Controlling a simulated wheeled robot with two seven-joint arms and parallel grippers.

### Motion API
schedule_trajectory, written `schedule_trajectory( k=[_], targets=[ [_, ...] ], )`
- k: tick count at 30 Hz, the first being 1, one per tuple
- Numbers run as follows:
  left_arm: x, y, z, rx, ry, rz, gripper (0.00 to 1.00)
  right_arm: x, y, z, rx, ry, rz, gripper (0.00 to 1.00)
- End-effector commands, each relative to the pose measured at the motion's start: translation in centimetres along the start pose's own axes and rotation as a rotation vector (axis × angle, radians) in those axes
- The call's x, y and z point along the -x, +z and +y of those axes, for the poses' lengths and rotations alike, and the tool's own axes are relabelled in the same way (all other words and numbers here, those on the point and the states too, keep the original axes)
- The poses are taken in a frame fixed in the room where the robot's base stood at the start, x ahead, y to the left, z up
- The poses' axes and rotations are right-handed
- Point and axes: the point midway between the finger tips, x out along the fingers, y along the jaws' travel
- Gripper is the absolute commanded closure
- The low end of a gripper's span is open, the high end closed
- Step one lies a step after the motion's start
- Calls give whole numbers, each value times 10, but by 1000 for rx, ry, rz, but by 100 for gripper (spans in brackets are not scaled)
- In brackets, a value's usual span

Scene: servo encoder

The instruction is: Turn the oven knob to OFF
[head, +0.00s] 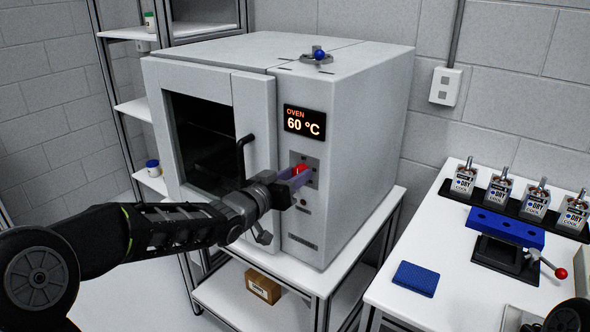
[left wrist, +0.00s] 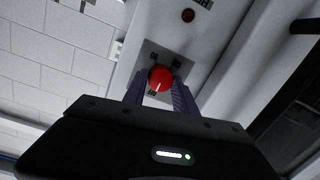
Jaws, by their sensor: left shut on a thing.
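The oven (head: 350,120) is a large light-grey box whose display (head: 304,123) reads "OVEN 60 °C". Its red knob (head: 299,169) sits on a grey plate below the display, partly hidden by my gripper in the head view. My left gripper (head: 292,181) reaches the knob from the front left. In the left wrist view the red knob (left wrist: 161,78) lies between the two purple fingers of my left gripper (left wrist: 160,92), which is shut on it. A pale mark shows on the knob's face; the labels around it are too small to read surely. My right gripper is not clearly in view.
The oven door handle (head: 243,155) is just left of my left gripper. A white table (head: 385,291) at the right holds a blue sponge-like pad (head: 415,279), a blue block (head: 506,226) and several "DRY" labelled items. A cardboard box (head: 263,287) lies on the shelf below.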

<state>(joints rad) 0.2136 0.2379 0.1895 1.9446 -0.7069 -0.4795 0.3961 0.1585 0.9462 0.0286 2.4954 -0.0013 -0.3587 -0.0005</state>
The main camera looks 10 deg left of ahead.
Motion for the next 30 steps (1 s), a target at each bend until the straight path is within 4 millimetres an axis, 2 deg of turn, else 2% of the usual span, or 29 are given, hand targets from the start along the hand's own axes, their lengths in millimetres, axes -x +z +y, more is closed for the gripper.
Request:
schedule_trajectory(
  k=[14, 15, 22, 30],
  targets=[
    [0, 1, 0, 18, 1, -1, 100, 2, 0, -1, 0, 0, 0, 13],
    [0, 1, 0, 18, 1, -1, 64, 2, 0, -1, 0, 0, 0, 13],
    [0, 0, 0, 17, 1, -1, 45, 2, 0, -1, 0, 0, 0, 13],
    [1, 0, 0, 15, 1, -1, 45, 2, 0, -1, 0, 0, 0, 13]
  ],
)
